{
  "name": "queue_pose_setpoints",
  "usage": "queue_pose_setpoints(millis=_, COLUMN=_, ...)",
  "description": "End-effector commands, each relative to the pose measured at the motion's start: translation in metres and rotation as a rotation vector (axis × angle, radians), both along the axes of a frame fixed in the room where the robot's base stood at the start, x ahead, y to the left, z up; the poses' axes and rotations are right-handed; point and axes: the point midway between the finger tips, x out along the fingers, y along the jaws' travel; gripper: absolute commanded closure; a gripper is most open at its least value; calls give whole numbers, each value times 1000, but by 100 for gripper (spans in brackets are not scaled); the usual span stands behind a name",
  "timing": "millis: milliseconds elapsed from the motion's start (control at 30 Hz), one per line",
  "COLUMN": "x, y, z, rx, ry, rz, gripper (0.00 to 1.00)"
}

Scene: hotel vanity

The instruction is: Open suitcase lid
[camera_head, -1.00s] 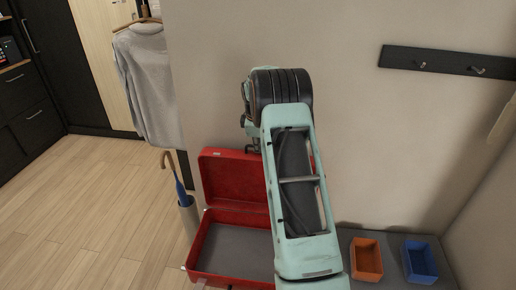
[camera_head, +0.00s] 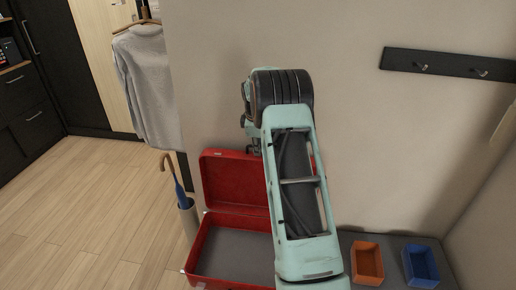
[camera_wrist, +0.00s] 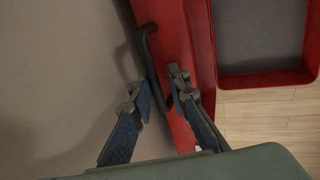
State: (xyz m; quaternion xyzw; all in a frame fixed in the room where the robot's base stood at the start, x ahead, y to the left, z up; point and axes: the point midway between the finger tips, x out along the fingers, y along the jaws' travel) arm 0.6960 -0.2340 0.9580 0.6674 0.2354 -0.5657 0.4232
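The red suitcase stands with its lid (camera_head: 230,178) raised, roughly upright near the wall, and its base (camera_head: 199,251) lies open with an empty grey interior. My arm hides the right part of both. In the wrist view the red lid (camera_wrist: 172,28) runs down the middle, with a dark curved handle (camera_wrist: 149,50) on its wall side. My gripper (camera_wrist: 157,83) is open, its two fingers apart on either side of the handle's lower part. Whether a finger touches the handle or lid, I cannot tell. In the head view the gripper is mostly hidden behind my arm.
The wall (camera_head: 350,150) is close behind the lid. An orange bin (camera_head: 367,263) and a blue bin (camera_head: 420,266) sit on the dark bench (camera_head: 390,240) at right. An umbrella in a holder (camera_head: 188,215) stands left of the suitcase. The wooden floor (camera_head: 90,220) at left is clear.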

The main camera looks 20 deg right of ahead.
Motion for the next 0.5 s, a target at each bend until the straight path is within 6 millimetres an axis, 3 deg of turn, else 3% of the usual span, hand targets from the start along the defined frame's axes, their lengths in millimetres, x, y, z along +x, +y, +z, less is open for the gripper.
queue_pose_setpoints(millis=233, x=-4, y=2, z=10, rx=1, ry=3, rz=-1, gripper=85)
queue_pose_setpoints(millis=500, x=-17, y=11, z=64, rx=0, ry=-1, rz=0, gripper=85)
